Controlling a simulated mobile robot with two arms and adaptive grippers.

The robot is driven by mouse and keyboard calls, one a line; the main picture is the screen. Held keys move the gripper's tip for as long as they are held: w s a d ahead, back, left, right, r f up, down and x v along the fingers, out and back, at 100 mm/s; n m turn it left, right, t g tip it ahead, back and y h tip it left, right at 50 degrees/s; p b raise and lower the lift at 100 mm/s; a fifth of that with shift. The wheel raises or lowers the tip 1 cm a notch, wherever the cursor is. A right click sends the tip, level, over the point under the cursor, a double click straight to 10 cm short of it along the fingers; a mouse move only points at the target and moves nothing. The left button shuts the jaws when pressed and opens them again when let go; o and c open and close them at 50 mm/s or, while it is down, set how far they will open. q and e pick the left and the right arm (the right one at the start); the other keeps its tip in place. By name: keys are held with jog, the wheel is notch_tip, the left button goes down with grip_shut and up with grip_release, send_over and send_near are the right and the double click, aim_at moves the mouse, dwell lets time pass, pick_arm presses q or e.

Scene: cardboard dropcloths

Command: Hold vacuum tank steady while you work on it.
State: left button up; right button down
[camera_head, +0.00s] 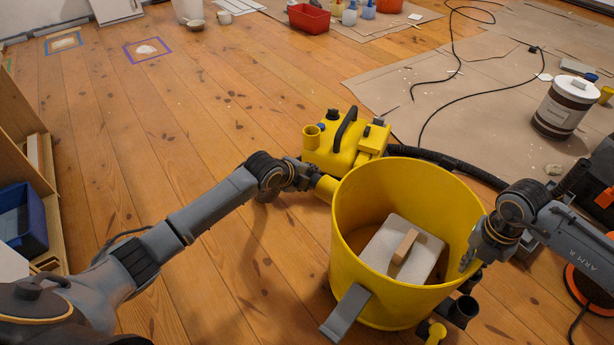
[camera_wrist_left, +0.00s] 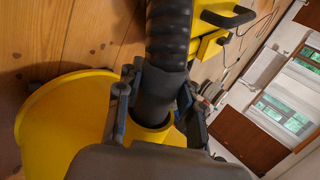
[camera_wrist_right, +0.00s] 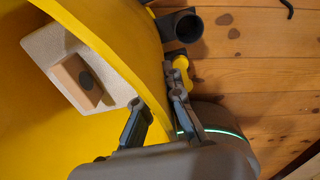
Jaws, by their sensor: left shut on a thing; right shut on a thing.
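The yellow vacuum tank (camera_head: 350,225) stands upright and open-topped on the wooden floor. A pale slab (camera_head: 386,243) with a small wooden block (camera_head: 404,246) on it lies inside. My left gripper (camera_head: 309,180) is at the tank's far left side. In the left wrist view its fingers are shut on the dark hose cuff (camera_wrist_left: 155,98), which sits at a yellow port (camera_wrist_left: 150,133). My right gripper (camera_head: 471,256) is at the tank's right rim. In the right wrist view its fingers (camera_wrist_right: 160,103) straddle the yellow wall (camera_wrist_right: 115,45), one inside and one outside.
A yellow vacuum head (camera_head: 345,143) with a black handle stands behind the tank. A black hose (camera_head: 445,160) runs behind the tank to the right. A brown-and-white bucket (camera_head: 565,107) stands on brown paper (camera_head: 430,85) at back right. Floor left of the tank is mostly clear.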

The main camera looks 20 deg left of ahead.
pick_arm(q)
jog(key=shift+d, duration=0.25)
jog(key=shift+s+d, duration=0.3)
jog(key=shift+d, duration=0.35)
jog(key=o, duration=1.2)
jog(key=shift+o, duration=0.2)
jog(key=shift+a, duration=0.1)
pick_arm(e)
jog(key=shift+d, duration=0.1)
pick_arm(q)
jog(key=shift+s+a+r, duration=0.15)
jog(key=shift+s+r, duration=0.05)
jog(key=shift+r, duration=0.1)
jog(key=v, duration=1.1)
jog(key=shift+s+r, duration=0.1)
pick_arm(e)
jog(key=c, duration=1.4)
grip_release()
